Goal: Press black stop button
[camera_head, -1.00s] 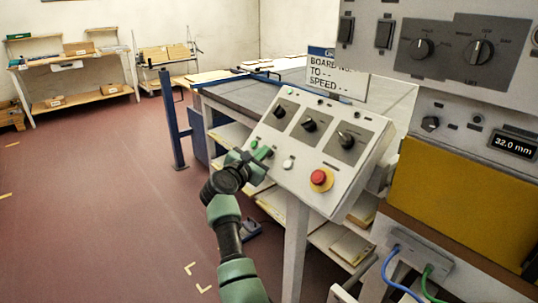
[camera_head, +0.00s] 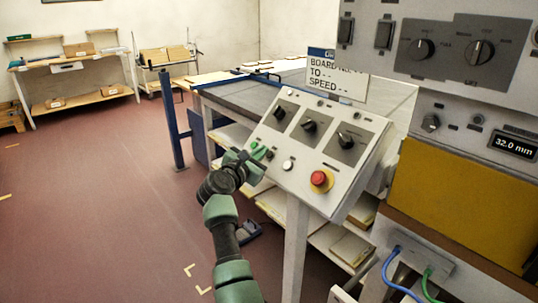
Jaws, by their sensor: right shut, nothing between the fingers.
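The slanted light grey control panel (camera_head: 345,190) stands at the centre on a post. Its lower row holds a green button (camera_head: 254,144), a small dark button (camera_head: 270,155) partly hidden by my gripper, a white button (camera_head: 288,165) and a red mushroom button (camera_head: 320,178) on a yellow base. My right gripper (camera_head: 259,155) is shut and empty, with its green fingertips at the panel's left edge, close to the dark button. I cannot tell whether it touches. My left gripper is not in view.
Three rotary knobs, one of them the middle knob (camera_head: 309,125), sit above the buttons. A grey machine cabinet (camera_head: 460,85) with a yellow panel (camera_head: 445,200) stands at right. A long table (camera_head: 240,97) lies behind. The red floor (camera_head: 90,200) at left is clear.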

